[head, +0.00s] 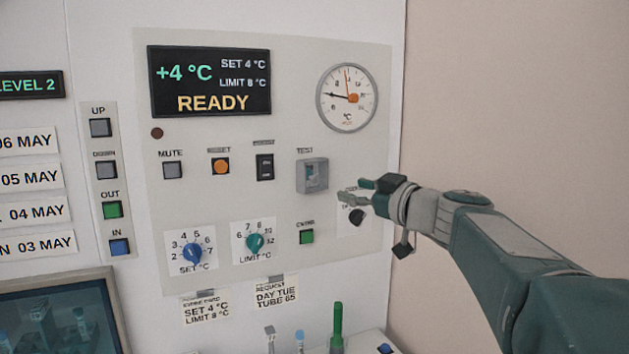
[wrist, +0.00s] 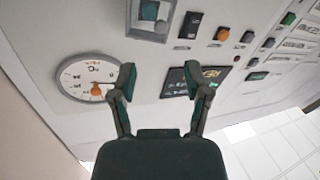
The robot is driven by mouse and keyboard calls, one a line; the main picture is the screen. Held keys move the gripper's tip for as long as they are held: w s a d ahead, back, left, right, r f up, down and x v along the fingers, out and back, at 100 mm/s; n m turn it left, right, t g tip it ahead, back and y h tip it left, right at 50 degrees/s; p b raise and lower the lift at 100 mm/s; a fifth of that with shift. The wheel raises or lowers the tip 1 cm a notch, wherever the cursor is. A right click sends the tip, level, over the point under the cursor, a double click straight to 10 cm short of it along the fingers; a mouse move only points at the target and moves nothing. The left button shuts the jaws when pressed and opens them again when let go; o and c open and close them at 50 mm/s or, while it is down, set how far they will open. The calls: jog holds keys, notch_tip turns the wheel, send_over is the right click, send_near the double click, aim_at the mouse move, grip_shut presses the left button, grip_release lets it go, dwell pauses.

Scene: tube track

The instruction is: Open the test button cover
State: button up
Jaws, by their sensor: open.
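The test button cover (head: 312,175) is a small clear, greyish box on the white panel, under the label TEST. It looks shut over the button behind it. In the wrist view, which is turned upside down, the cover (wrist: 150,18) is at the top edge and partly cut off. My gripper (head: 354,190) is open and empty, just right of the cover and slightly lower in the head view. In the wrist view the fingertips (wrist: 166,82) are spread below the cover in the picture. No contact with the cover shows.
A round gauge (head: 347,97) sits above right of the cover. A black rocker switch (head: 265,167) is to its left and a green button (head: 306,237) below. A dark knob (head: 357,216) is just below my gripper. The wall right of the panel is bare.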

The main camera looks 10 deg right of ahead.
aim_at(317, 180)
jog(key=x, duration=1)
jog(key=shift+w+a, duration=0.2)
jog(key=shift+w, duration=0.1)
